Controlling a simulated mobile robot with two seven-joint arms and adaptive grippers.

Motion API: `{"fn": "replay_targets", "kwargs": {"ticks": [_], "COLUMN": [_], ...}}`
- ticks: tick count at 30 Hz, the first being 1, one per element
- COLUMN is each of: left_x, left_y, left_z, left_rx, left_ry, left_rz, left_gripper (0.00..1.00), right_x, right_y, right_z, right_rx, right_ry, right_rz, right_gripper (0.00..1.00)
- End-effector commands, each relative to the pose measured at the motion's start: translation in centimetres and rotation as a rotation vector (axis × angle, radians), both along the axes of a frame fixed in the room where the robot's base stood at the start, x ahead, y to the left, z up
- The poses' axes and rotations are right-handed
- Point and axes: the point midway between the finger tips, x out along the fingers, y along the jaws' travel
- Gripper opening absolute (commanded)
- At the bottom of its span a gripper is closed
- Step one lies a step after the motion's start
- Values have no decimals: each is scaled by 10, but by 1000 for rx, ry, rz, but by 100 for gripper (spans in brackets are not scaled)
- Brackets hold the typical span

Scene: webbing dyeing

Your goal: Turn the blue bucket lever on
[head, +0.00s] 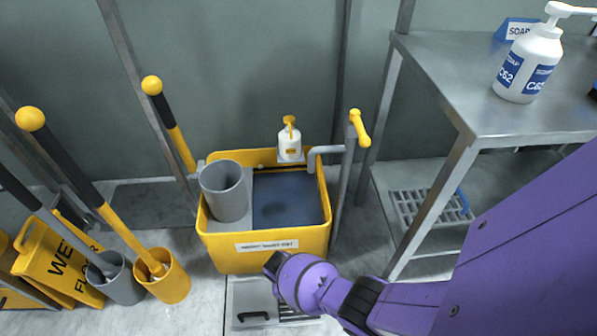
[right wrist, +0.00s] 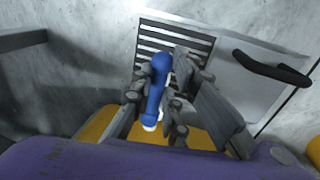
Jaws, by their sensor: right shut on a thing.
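The large yellow bucket (head: 219,251) stands on the floor with dark blue liquid (head: 285,198) in its right part. My right gripper (head: 275,263) is low at the bucket's front wall and hides the lever in the head view. In the right wrist view a blue lever (right wrist: 158,84) with a white end sits between the fingers of my right gripper (right wrist: 172,92), which is shut on it. Yellow bucket wall (right wrist: 94,126) shows below the fingers. My left gripper is not in view.
A floor drain panel (head: 256,300) with a black handle lies before the bucket; its slotted grate (right wrist: 172,44) shows in the wrist view. Small grey (head: 124,285) and yellow (head: 171,281) buckets with mops stand left. A steel table (head: 450,62) stands right.

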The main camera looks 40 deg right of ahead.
Motion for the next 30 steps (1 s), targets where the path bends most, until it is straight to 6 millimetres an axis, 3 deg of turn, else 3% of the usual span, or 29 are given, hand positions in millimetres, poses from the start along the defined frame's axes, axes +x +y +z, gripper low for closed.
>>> {"fn": "replay_targets", "kwargs": {"ticks": [11,12,15,30], "left_x": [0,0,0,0], "left_y": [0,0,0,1], "left_z": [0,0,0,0], "left_rx": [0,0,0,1], "left_ry": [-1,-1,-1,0], "left_rz": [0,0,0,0], "left_gripper": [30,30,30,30], "right_x": [1,1,1,3], "right_y": [-1,-1,-1,2], "right_z": [0,0,0,8], "right_rx": [1,1,1,2], "right_ry": [-2,-3,-3,-4], "right_rz": [-16,-16,-14,-9], "right_gripper": [0,20,33,33]}}
